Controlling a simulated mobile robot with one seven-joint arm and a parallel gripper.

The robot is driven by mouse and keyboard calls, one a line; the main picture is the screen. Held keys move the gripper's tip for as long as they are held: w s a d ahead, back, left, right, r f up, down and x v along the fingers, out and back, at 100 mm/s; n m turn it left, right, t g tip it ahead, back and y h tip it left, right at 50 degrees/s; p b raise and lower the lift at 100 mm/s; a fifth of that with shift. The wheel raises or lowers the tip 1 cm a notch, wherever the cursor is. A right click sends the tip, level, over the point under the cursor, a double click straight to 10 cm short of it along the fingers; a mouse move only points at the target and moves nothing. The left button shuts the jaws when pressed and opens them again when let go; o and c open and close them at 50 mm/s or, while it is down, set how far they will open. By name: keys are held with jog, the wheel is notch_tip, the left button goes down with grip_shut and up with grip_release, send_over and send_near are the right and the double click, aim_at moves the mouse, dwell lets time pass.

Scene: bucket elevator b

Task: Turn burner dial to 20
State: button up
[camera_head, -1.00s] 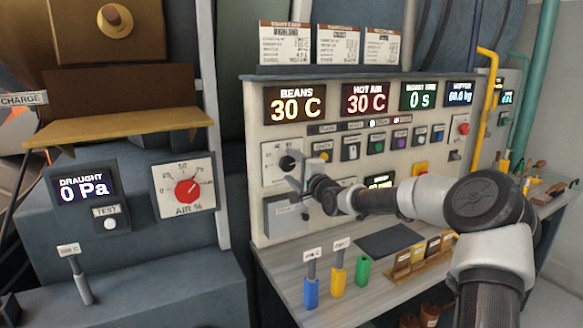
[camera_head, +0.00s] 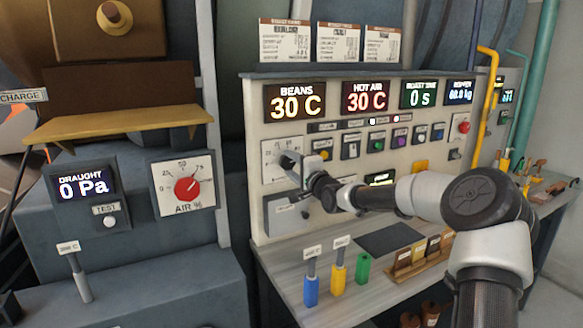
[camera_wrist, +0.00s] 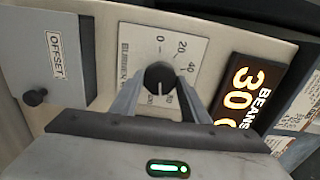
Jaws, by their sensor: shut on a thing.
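The burner dial (camera_wrist: 161,74) has a black round knob on a white plate with printed numbers; 0, 20 and 40 are readable in the wrist view. My gripper (camera_wrist: 160,84) has one finger on each side of the knob and is shut on it. In the head view my gripper (camera_head: 290,163) is at the white dial plate (camera_head: 269,150) on the panel and hides the knob. A pale mark shows on the knob, but I cannot read its setting surely.
The beans display (camera_head: 296,103) reads 30 C. The offset knob (camera_wrist: 35,97) is on a grey box beside the dial. Switches and buttons are to the dial's right. Blue, yellow and green holders (camera_head: 337,280) stand on the shelf below.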

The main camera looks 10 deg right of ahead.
jog(key=n+b, duration=0.2)
jog(key=n, duration=0.2)
jog(key=shift+f, duration=0.1)
jog(key=n+b, duration=0.1)
jog(key=n, duration=0.2)
jog(key=shift+n+b, duration=0.35)
jog(key=shift+n, duration=0.05)
jog(key=n+b, duration=0.1)
jog(key=n, duration=0.2)
jog(key=shift+n, duration=0.3)
jog(key=n+b, duration=0.1)
jog(key=n, duration=0.2)
jog(key=shift+n, duration=0.3)
jog(key=n+b, duration=0.3)
jog(key=n, duration=0.3)
jog(key=n+b, duration=0.3)
jog(key=n, duration=0.3)
jog(key=shift+n, duration=0.3)
